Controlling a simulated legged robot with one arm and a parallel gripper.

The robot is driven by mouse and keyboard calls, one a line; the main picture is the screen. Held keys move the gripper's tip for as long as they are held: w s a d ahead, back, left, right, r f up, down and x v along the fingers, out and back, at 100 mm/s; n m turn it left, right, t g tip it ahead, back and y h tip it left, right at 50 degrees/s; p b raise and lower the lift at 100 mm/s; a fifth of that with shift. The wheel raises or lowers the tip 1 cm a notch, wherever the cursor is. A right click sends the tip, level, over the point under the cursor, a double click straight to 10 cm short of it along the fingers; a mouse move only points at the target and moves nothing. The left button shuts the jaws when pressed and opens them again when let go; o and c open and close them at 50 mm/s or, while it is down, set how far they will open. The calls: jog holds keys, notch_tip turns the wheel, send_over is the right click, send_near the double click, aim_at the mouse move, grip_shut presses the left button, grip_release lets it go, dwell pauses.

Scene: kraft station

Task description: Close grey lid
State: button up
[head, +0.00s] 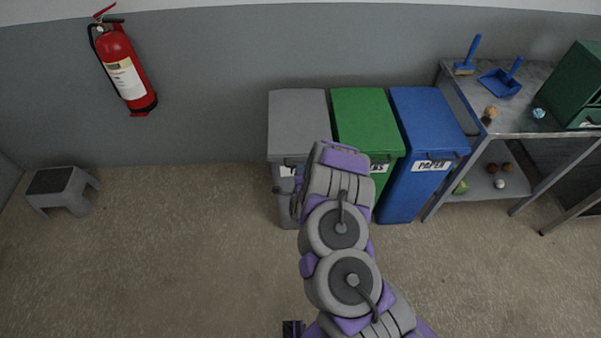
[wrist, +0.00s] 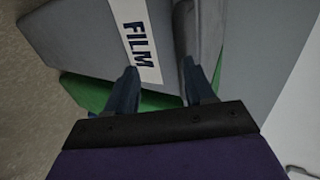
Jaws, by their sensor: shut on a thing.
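The grey bin (head: 287,182) stands at the left of a row of three bins against the wall. Its grey lid (head: 298,118) lies flat over the top and looks down. My gripper (head: 293,190) is at the bin's front, below the lid's front edge, partly hidden by my arm. In the wrist view my gripper (wrist: 158,76) has its fingers apart, one over the bin's front by the FILM label (wrist: 137,38), the other by the lid's edge (wrist: 196,30). It is shut on the grey lid's edge; the exact contact is hard to see.
A green bin (head: 365,120) and a blue PAPER bin (head: 425,120) stand close on the right. A metal table (head: 540,110) is at the far right. A step stool (head: 60,188) and a fire extinguisher (head: 125,75) are at the left. The floor (head: 180,260) is clear.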

jog(key=p+v, duration=0.5)
jog(key=v, duration=1)
jog(key=shift+r, duration=0.1)
jog(key=w+a+r+n+g+y, duration=0.1)
jog(key=a+r+n+g+y, duration=0.25)
jog(key=a+r+n, duration=0.35)
jog(key=s+d+r+n+g, duration=0.25)
jog(key=s+r+n, duration=0.2)
jog(key=r, duration=0.55)
jog(key=s+d+r+n+g+h, duration=0.1)
jog(key=s+d+r, duration=0.4)
jog(key=s, duration=0.5)
jog(key=s+d+r+n+g+h, duration=0.1)
jog(key=s+d+r+n+g, duration=0.2)
jog(key=s+r, duration=0.5)
jog(key=s+d+r+n+g+h, duration=0.1)
jog(key=s+d+r+g, duration=0.3)
jog(key=s, duration=0.9)
notch_tip(320, 180, up, 2)
jog(key=d+n, duration=0.1)
jog(key=d, duration=0.2)
jog(key=shift+s, duration=0.25)
